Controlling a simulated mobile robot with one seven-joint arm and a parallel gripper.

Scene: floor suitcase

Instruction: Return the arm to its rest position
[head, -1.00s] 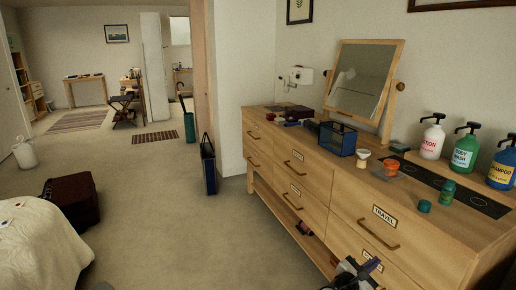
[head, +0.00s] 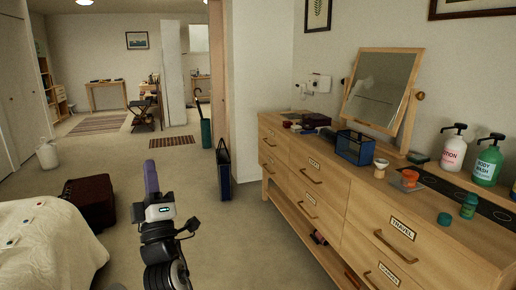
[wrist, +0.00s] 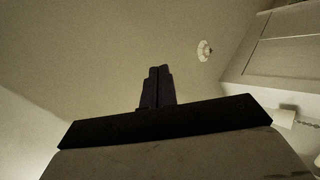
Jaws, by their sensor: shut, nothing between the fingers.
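My gripper (head: 151,178) points up in the head view, in front of the open floor between the bed and the dresser. Its purple fingers are together with nothing between them. In the wrist view the closed fingers (wrist: 157,87) point toward the ceiling, with a round white ceiling fitting (wrist: 204,50) to their right. My arm below the gripper is upright and clear of the furniture.
A wooden dresser (head: 343,218) with a mirror (head: 381,90), a blue basket (head: 355,147) and pump bottles stands at the right. A bed (head: 45,250) and dark red suitcase (head: 88,200) are at the left. A dark bag (head: 223,172) stands near the wall end. Carpet between is free.

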